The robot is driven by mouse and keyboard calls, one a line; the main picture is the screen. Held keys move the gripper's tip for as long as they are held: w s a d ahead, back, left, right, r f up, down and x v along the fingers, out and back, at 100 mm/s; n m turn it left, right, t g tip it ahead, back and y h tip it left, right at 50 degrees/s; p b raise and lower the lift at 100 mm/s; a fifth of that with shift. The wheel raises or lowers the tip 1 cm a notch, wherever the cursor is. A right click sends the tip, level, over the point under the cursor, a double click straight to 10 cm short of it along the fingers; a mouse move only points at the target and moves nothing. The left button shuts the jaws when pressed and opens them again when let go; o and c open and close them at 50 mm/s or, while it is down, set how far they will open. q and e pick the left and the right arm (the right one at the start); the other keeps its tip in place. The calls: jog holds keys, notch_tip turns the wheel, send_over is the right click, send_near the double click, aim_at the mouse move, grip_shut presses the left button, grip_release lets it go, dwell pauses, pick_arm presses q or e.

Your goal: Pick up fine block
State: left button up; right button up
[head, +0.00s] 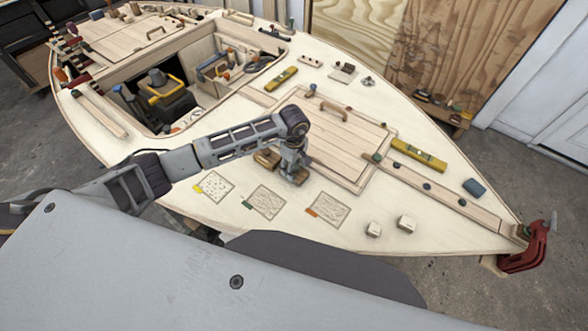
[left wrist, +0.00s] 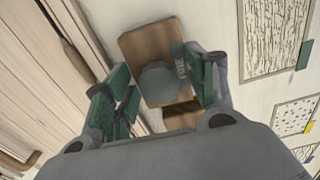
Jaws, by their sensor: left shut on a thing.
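My left gripper (head: 290,172) is over the deck beside the hatch cover, pointing down. In the left wrist view its green-padded fingers (left wrist: 160,90) are shut on a brown wooden block (left wrist: 145,45) with a round grey-green top piece. A small dark tag with lettering too small to read shows by the right finger. In the head view this block (head: 299,178) is partly hidden by the gripper, and I cannot tell whether it is clear of the deck. Another brown block (head: 267,158) lies just left of the gripper. My right gripper is not in view.
Three speckled sheets with yellow, green and orange tabs lie in front, including the green-tabbed one (head: 268,202). Two pale cubes (head: 405,224) sit to the right. The hatch cover (head: 345,140) has a raised handle. A yellow level (head: 419,155) lies beyond. An open cockpit is left.

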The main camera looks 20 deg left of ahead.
pick_arm(q)
jog(key=shift+r, duration=0.1)
jog(key=shift+w+r, duration=0.1)
jog(key=shift+r, duration=0.4)
notch_tip(320, 180, up, 8)
jog(key=shift+r+b, duration=0.1)
jog(key=shift+b, duration=0.85)
jog(key=shift+r, duration=0.35)
jog(key=o, duration=0.4)
jog(key=shift+c, duration=0.9)
jog(key=shift+a+f, duration=0.1)
jog(key=shift+a, duration=0.05)
